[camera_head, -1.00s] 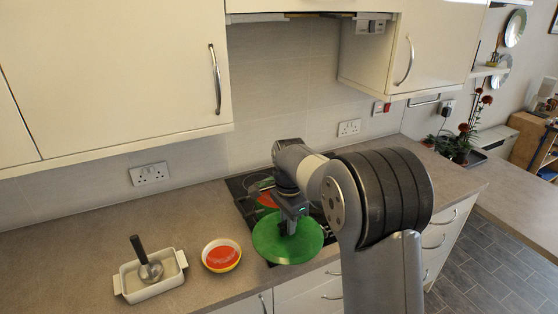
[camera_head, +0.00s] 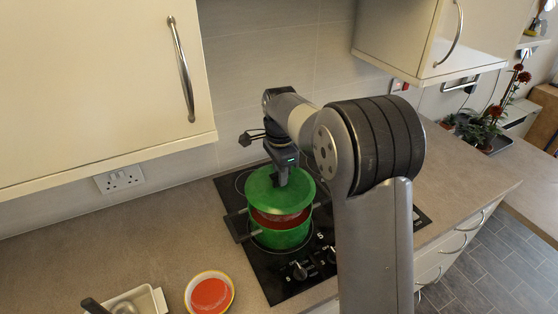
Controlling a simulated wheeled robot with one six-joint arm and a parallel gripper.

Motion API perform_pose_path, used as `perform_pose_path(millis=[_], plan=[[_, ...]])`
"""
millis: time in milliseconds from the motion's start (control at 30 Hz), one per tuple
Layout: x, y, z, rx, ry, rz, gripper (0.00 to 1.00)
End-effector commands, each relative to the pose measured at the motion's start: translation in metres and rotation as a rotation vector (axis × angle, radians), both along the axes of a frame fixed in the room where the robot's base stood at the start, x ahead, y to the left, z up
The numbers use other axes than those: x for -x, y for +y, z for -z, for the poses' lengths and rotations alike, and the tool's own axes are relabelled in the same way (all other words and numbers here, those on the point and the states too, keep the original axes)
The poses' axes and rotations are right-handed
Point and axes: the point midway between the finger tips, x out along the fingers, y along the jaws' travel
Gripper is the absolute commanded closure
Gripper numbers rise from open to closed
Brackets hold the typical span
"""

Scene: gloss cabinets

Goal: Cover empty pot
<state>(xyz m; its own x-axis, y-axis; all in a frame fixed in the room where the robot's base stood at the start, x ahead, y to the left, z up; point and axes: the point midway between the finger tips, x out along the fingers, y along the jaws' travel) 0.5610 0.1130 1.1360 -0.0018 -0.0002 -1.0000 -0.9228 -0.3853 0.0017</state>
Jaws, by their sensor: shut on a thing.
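A green pot (camera_head: 283,237) with a red inside and dark side handles stands on the black hob. A round green lid (camera_head: 279,192) is held over it, and a strip of the pot's red inside (camera_head: 280,217) shows below the lid's near edge. My gripper (camera_head: 280,179) points down from above and is shut on the middle of the lid; its fingertips are mostly hidden. The lid appears raised and a little tilted above the pot's rim. The lid hides most of the pot's opening and its far rim.
The black hob (camera_head: 272,284) has knobs at its front. A small bowl with a red inside (camera_head: 210,294) and a white dish (camera_head: 150,300) with a dark-handled utensil (camera_head: 95,306) stand on the worktop at left. Wall cabinets hang above. Potted red flowers (camera_head: 487,130) stand at far right.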

Motion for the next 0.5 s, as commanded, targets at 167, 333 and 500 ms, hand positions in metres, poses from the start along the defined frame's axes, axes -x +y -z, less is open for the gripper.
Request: perform_pose_path(millis=[167,333,500], plan=[[0.0,0.0,0.006,0.0,0.0,0.0,1.0],[0.0,0.0,0.019,0.0,0.0,0.0,1.0],[0.0,0.0,0.036,0.0,-0.001,0.0,1.0]])
